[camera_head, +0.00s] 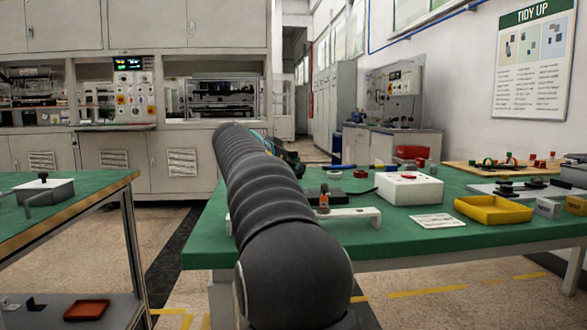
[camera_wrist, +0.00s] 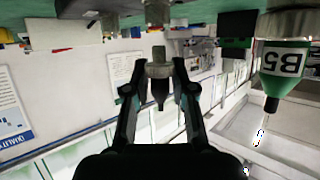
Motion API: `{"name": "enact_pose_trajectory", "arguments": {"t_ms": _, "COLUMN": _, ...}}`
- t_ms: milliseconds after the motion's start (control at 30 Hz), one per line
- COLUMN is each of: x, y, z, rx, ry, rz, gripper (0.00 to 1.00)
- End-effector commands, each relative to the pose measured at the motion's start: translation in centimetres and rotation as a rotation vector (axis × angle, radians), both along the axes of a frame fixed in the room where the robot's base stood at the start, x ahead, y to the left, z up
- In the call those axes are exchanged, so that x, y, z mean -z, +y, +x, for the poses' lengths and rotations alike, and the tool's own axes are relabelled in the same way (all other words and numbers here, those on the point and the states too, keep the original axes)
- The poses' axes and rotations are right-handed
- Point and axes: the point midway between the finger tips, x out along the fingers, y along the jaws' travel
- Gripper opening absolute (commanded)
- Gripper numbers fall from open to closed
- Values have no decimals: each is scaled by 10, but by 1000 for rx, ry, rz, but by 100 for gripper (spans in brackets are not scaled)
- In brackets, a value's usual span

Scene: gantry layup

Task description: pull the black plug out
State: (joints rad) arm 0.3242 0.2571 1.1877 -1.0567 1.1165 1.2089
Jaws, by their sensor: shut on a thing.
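In the wrist view, which is upside down, my gripper (camera_wrist: 160,66) is shut, its two dark fingers on either side of the black plug (camera_wrist: 158,90). The plug shows as a dark tapered piece with a grey collar between the fingertips. A grey cylinder (camera_wrist: 158,13) shows just beyond it at the picture's top; I cannot tell whether the two still touch. In the head view my own dark ribbed arm covers the gripper and the plug.
A bottle-like thing marked B5 (camera_wrist: 285,62) stands close beside my gripper. On the green table (camera_head: 400,248) are a white box (camera_head: 409,189) with a red button, a white bracket (camera_head: 352,215) and a yellow tray (camera_head: 492,210). A second table (camera_head: 75,195) stands left, across a floor gap.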

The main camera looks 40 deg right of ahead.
Motion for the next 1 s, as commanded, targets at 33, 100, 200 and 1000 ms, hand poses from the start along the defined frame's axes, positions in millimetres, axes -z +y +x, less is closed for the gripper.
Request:
{"name": "enact_pose_trajectory", "arguments": {"t_ms": 33, "x": -4, "y": 0, "z": 0, "rx": 0, "ry": -1, "rz": 0, "gripper": 0}}
{"name": "enact_pose_trajectory", "arguments": {"t_ms": 100, "x": -7, "y": 0, "z": 0, "rx": 0, "ry": -1, "rz": 0, "gripper": 0}}
{"name": "enact_pose_trajectory", "arguments": {"t_ms": 200, "x": -13, "y": 0, "z": 0, "rx": 0, "ry": -1, "rz": 0, "gripper": 0}}
{"name": "enact_pose_trajectory", "arguments": {"t_ms": 1000, "x": -33, "y": 0, "z": 0, "rx": 0, "ry": 0, "rz": 0, "gripper": 0}}
